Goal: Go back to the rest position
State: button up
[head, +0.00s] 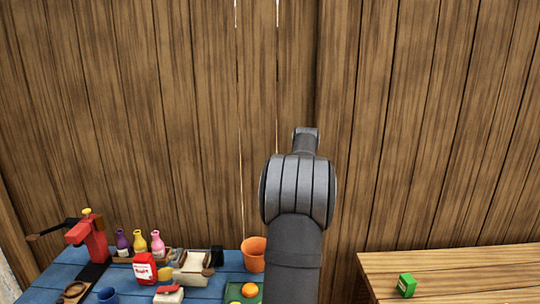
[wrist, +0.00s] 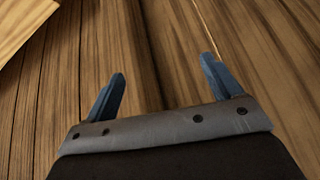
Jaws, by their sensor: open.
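My gripper (wrist: 163,80) shows in the wrist view with its two blue fingers spread wide apart and nothing between them. In the head view my dark grey arm rises in front of the plank wall, right of the middle. The fingers cannot be made out in that view.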

jog(key=d+f+m+h, duration=0.1)
jog(key=d+m, duration=0.1)
jog(key=d, duration=0.8)
jog(key=shift+s+d, duration=0.35)
jog(key=shift+s, duration=0.05)
jog(key=shift+f, duration=0.1)
jog(key=o, duration=0.4)
